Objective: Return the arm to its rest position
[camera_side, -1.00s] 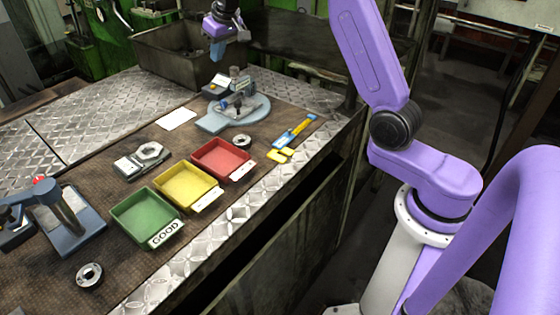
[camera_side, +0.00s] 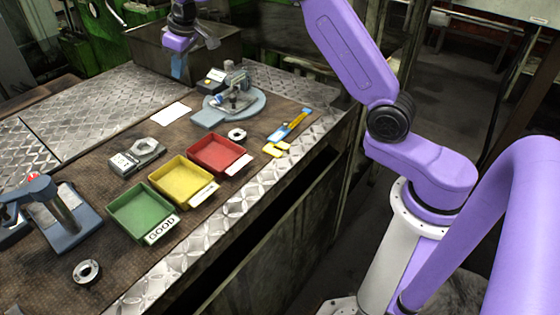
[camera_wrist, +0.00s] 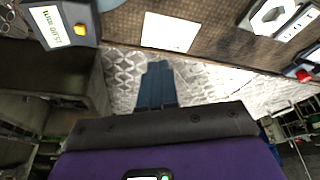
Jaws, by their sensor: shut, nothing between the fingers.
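My gripper (camera_side: 178,68) hangs above the back edge of the diamond-plate bench (camera_side: 85,108), in front of the grey metal bin (camera_side: 222,42). Its blue fingers are together with nothing between them. They also show in the wrist view (camera_wrist: 157,82), pointing down over the plate and short of the white card (camera_wrist: 168,32). My purple arm reaches in from the right, and its middle links are partly out of the picture at the top.
A round-based gauge stand (camera_side: 232,103) stands at the back of the brown mat. Red (camera_side: 217,151), yellow (camera_side: 180,178) and green (camera_side: 138,207) trays line the front. A blue-grey press stand (camera_side: 62,215) is at left. The plate below my gripper is clear.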

